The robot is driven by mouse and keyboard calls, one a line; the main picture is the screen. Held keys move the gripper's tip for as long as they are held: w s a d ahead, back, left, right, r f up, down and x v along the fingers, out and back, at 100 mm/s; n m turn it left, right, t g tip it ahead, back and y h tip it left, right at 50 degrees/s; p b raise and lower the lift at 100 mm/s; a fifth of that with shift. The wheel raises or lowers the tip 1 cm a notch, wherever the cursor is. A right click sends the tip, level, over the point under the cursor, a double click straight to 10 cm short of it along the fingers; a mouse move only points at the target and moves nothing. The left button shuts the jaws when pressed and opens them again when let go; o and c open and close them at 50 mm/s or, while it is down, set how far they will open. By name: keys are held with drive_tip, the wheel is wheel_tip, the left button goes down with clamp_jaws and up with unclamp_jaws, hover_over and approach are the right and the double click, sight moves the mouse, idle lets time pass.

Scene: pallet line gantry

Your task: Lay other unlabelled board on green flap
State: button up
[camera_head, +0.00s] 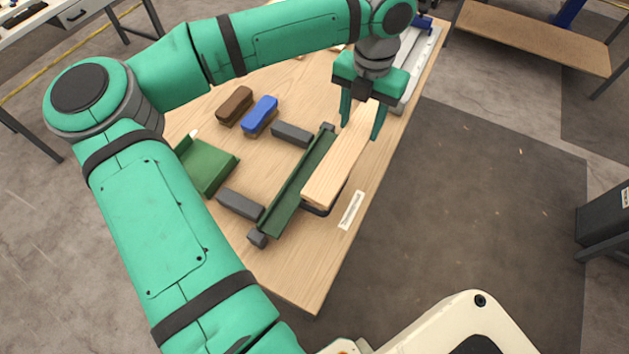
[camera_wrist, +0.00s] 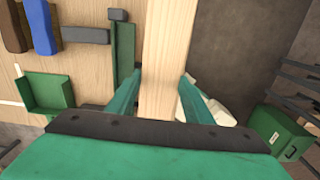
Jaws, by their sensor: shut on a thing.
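A plain wooden board (camera_head: 341,157) sits between the fingers of my gripper (camera_head: 361,122), near the table's right edge. My gripper is shut on the board near its far end. In the wrist view the same board (camera_wrist: 167,60) runs up between the two fingers (camera_wrist: 158,98). No label shows on its visible faces. A long dark green flap (camera_head: 298,188) lies directly left of the board, alongside it; it also shows in the wrist view (camera_wrist: 124,52). I cannot tell whether the board touches the flap or the dark bracket under its near end.
Grey arms (camera_head: 240,204) and (camera_head: 292,134) join the flap on its left. A green tray (camera_head: 207,167), a brown block (camera_head: 234,104) and a blue brush-like block (camera_head: 260,115) are further left. A pale label strip (camera_head: 351,211) lies near the right edge. The table's near corner is clear.

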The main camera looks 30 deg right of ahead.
sight(337, 139)
drive_tip(key=d, duration=0.2)
drive_tip(key=shift+w+d+r, duration=0.1)
drive_tip(key=shift+d+r, duration=0.2)
drive_tip(key=shift+d, duration=0.05)
drive_tip(key=shift+n, duration=0.3)
drive_tip(key=a+f, duration=0.1)
drive_tip(key=a, duration=0.1)
drive_tip(key=a+f, duration=0.1)
drive_tip(key=a, duration=0.2)
drive_tip(key=a+f, duration=0.1)
drive_tip(key=a, duration=0.2)
drive_tip(key=shift+w+f, duration=0.25)
drive_tip(key=shift+f, duration=0.05)
drive_tip(key=a+f, duration=0.2)
drive_tip(key=f, duration=0.1)
drive_tip(key=a+f, duration=0.2)
drive_tip(key=f, duration=0.1)
drive_tip(key=a+f, duration=0.1)
drive_tip(key=f, duration=0.2)
drive_tip(key=shift+w+a, duration=0.15)
drive_tip(key=shift+a, duration=0.25)
drive_tip(key=shift+f, duration=0.15)
drive_tip(key=shift+d+f, duration=0.1)
drive_tip(key=shift+f, duration=0.35)
drive_tip(key=o, duration=1.2)
